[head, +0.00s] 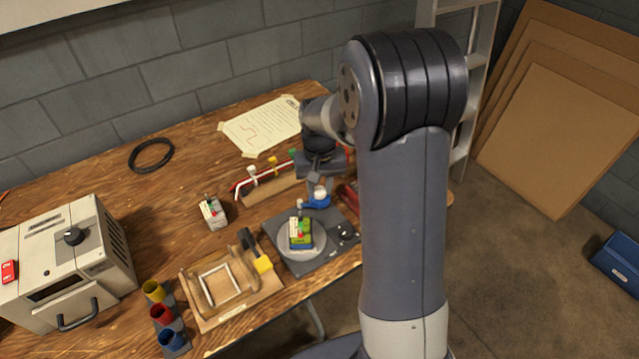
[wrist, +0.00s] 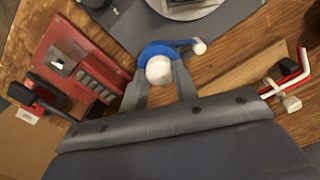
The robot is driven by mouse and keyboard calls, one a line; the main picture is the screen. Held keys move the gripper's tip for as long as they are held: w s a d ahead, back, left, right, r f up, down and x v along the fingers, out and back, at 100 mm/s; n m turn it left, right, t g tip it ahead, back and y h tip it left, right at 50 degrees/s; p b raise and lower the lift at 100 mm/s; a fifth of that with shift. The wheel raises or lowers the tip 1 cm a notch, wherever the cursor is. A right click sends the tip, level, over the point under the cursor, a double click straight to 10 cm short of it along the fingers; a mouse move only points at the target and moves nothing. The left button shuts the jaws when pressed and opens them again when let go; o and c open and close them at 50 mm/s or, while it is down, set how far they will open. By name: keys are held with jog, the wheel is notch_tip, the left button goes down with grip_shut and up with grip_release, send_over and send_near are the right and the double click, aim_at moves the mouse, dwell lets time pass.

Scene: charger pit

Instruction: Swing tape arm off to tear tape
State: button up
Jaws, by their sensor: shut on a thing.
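A blue arm with a white knob, which looks like the tape arm (head: 316,203), stands at the back edge of the turntable unit. In the wrist view the blue arm (wrist: 165,48) curves over to a small white end at the right. My gripper (wrist: 160,78) is shut on the white knob; in the head view it (head: 319,184) reaches down from behind. A grey turntable (head: 283,244) on a dark base carries a green and blue block with small parts on top (head: 301,234). I cannot make out any tape strip between arm and block.
A red tool with a grey slotted part (wrist: 75,65) lies left of my gripper in the wrist view. A wooden rack with red and white bent rods (head: 262,184) is behind the turntable. A wooden jig (head: 222,287) and coloured cups (head: 162,314) stand at the front left.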

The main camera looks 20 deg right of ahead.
aim_at(320, 190)
jog(key=shift+m, duration=0.9)
jog(key=o, duration=1)
jog(key=shift+c, duration=0.2)
notch_tip(320, 190, up, 11)
jog(key=p, duration=0.1)
jog(key=shift+f, duration=0.2)
